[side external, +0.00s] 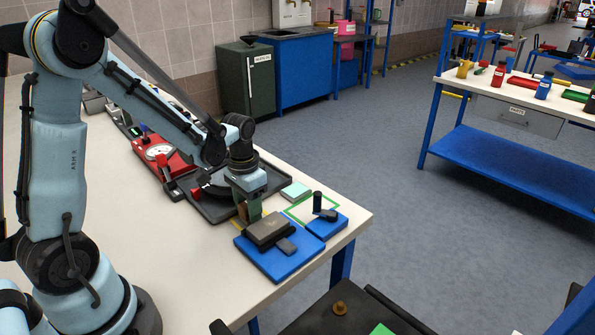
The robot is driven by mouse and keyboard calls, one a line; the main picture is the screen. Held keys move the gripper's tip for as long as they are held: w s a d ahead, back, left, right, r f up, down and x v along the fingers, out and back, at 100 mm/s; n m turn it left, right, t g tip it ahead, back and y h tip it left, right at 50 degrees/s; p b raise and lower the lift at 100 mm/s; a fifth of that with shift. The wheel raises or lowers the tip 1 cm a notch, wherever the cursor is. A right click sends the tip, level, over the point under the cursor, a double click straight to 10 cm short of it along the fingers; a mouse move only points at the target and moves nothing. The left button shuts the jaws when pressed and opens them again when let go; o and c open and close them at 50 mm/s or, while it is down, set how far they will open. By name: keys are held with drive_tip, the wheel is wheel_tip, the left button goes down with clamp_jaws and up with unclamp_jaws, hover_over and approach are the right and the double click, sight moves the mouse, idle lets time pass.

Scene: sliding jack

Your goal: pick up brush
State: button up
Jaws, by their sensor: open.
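My gripper (252,212) points down at the work table's right end, just behind a dark grey block (268,229) on a blue base plate (282,262). The jaws are open, but the fingers are small and partly hidden. A small brownish patch shows at the fingers; I cannot tell whether it is part of the gripper or a separate thing. I cannot clearly pick out a brush. A black tray (222,213) with a dark item in it lies behind and left of the gripper, partly hidden by my arm.
A blue block with an upright black handle (325,222) stands close to the right, near the table edge. A green-outlined square (298,211) and a pale green pad (296,191) lie behind it. A red device (160,152) is farther back. The table's front left is clear.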

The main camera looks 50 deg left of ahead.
drive_tip(key=shift+c, duration=0.5)
drive_tip(key=c, duration=0.7)
drive_tip(key=shift+r, duration=0.2)
drive_tip(key=shift+r, duration=0.55)
wheel_tip(320, 180, up, 3)
drive_tip(key=shift+f, duration=0.2)
drive_tip(key=s+d+r, duration=0.1)
drive_tip(key=d+r, duration=0.1)
drive_tip(key=d, duration=0.1)
drive_tip(key=s+d+r, duration=0.1)
drive_tip(key=d+r, duration=0.1)
drive_tip(key=d, duration=0.2)
drive_tip(key=s+d+r, duration=0.1)
drive_tip(key=d+r, duration=0.2)
drive_tip(key=d, duration=0.1)
drive_tip(key=shift+s+d, duration=0.1)
drive_tip(key=shift+s, duration=0.05)
